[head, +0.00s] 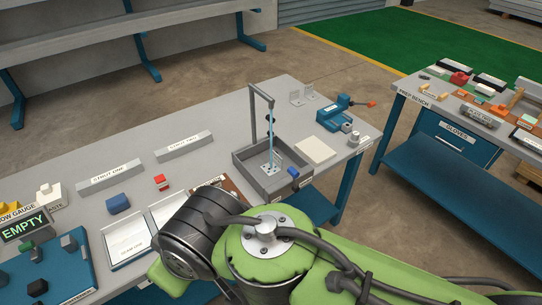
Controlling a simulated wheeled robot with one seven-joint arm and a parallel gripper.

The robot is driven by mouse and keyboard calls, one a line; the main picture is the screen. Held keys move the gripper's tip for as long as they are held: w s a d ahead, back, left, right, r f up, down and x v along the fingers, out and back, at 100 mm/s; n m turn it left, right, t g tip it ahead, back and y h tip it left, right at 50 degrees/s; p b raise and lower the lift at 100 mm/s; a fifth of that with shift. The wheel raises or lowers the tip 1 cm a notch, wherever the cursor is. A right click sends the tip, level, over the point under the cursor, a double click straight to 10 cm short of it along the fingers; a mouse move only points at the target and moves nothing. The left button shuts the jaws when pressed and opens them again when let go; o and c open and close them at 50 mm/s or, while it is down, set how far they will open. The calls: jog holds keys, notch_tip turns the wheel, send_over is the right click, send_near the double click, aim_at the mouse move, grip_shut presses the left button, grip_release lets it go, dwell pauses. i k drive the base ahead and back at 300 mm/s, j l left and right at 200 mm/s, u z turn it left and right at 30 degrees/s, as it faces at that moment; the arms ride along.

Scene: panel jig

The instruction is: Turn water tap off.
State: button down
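A grey water tap (250,105) with a squared spout stands at the back of a grey open basin (242,163) on the workbench. A thin light-blue stream (271,132) runs from the spout down to a pale drilled plate (270,167) in the basin. A small dark part shows beside the spout at the stream; I cannot tell whether it is the handle. A small blue block (293,172) sits at the basin's front right edge. My arm crosses the lower middle of the view, in front of the basin.
A pale square pad (315,150) and a blue vise (337,115) stand right of the basin. White trays (127,238) and a red block (160,181) lie to its left. A second bench (466,105) is at the right, across a floor gap.

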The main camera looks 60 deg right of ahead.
aim_at(296, 174)
jog(key=z, duration=2.05)
